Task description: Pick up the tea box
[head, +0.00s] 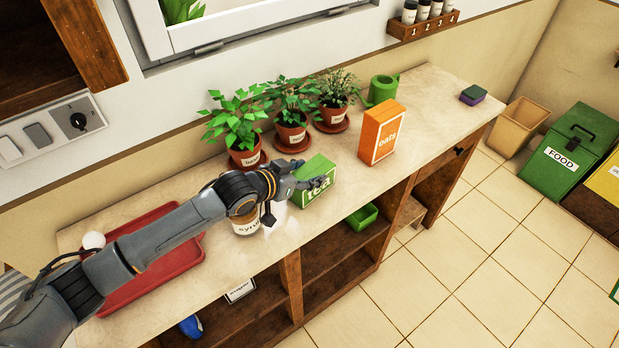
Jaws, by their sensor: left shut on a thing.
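The green tea box (318,191) stands on the worktop, towards its front edge, with "tea" on its front face. My left gripper (318,182) reaches in from the left and is shut on the tea box near its top. The fingers cover part of the box's upper left side. I cannot tell whether the box is lifted off the worktop. My right gripper does not show.
A jar (246,226) stands below my left wrist. A red tray (150,285) lies to the left. Several potted herbs (243,155) stand behind the tea box, and an orange oats box (381,134) to its right. The worktop further right is mostly clear.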

